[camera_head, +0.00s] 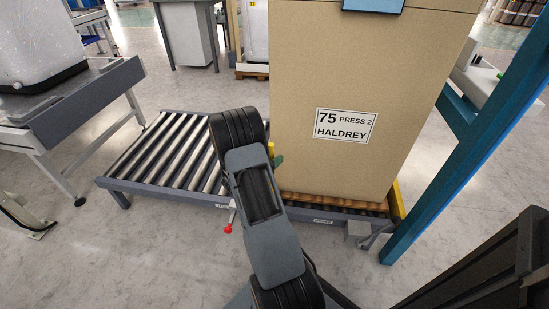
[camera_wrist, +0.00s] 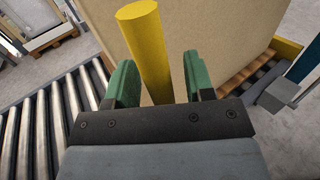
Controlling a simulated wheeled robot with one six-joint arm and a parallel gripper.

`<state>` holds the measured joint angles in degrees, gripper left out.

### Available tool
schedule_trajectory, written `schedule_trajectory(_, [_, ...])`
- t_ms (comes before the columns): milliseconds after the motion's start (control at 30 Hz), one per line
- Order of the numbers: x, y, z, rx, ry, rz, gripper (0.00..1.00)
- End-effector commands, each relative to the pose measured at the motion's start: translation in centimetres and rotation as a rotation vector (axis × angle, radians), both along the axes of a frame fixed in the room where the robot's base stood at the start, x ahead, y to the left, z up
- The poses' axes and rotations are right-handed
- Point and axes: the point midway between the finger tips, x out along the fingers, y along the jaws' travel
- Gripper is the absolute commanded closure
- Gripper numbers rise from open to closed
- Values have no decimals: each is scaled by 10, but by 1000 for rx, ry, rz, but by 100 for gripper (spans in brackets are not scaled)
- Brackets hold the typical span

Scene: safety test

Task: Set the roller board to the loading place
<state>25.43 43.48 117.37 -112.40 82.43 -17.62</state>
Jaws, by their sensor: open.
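The roller board (camera_head: 165,160) is a low grey frame with metal rollers; its left part is bare. A tall tan box (camera_head: 345,100) marked "75 PRESS 2 HALDREY" stands on a wooden pallet over its right part. My gripper (camera_wrist: 157,82) has green fingers and is open, one finger on each side of an upright yellow post (camera_wrist: 146,45). The post seems not to be clamped. In the head view my arm hides most of the gripper; a bit of green and the post's yellow top (camera_head: 271,148) show. Two small labels on the front rail are too small to read.
A red knob (camera_head: 228,228) on a short lever sticks out at the front rail. A blue upright (camera_head: 470,140) stands close right of the box, with a yellow edge piece (camera_head: 398,200) between. A grey table (camera_head: 85,105) stands left.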

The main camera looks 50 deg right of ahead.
Motion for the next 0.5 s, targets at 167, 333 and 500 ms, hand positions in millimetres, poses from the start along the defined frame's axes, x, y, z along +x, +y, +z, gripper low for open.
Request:
schedule_trajectory(167, [0,-9,0,-1,1,0,52])
schedule_trajectory(333, [-1,-11,0,-1,1,0,52])
schedule_trajectory(500, [-1,-11,0,-1,1,0,53])
